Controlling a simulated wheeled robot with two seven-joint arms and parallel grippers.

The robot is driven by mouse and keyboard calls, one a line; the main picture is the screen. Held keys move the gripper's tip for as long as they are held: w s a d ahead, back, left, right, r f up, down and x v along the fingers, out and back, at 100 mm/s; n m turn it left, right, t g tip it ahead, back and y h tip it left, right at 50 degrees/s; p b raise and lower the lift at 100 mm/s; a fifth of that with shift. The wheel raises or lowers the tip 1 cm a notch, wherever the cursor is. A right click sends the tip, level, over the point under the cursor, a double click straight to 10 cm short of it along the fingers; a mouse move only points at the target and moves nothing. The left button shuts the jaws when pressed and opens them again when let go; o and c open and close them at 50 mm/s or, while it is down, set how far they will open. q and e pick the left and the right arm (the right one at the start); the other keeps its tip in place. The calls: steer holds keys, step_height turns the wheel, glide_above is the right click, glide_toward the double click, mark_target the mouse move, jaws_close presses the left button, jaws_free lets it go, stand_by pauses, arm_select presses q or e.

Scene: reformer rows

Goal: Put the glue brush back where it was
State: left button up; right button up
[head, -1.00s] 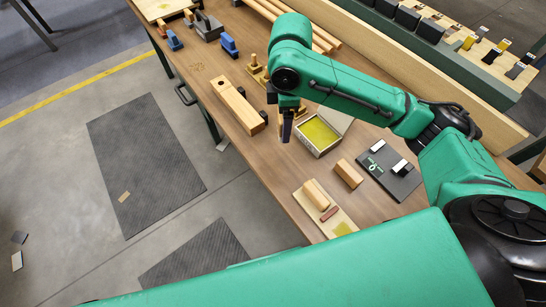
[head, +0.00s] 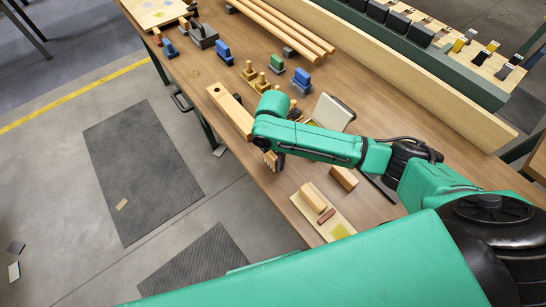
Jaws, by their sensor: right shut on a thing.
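My right gripper (head: 275,161) is low over the front part of the bench, just right of the near end of a long wooden block (head: 229,108) with a dark hole in its far end. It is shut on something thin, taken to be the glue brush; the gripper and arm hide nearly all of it. I cannot tell whether it touches the bench. The box with yellow contents is mostly hidden behind my right forearm; its pale raised lid (head: 334,112) shows above. My left gripper is not in view.
A light board (head: 338,229) with a small wooden block and a reddish piece lies at the near bench edge. Another wooden block (head: 343,178) is partly behind my arm. Small blue, grey and yellow tools (head: 223,52) and long wooden rods (head: 282,27) lie farther back.

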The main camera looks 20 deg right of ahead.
steer(key=shift+f, duration=0.75)
steer(key=shift+f, duration=0.15)
steer(key=o, duration=1.1)
step_height(320, 180, up, 12)
steer(key=shift+r+b, duration=0.2)
steer(key=shift+b, duration=0.3)
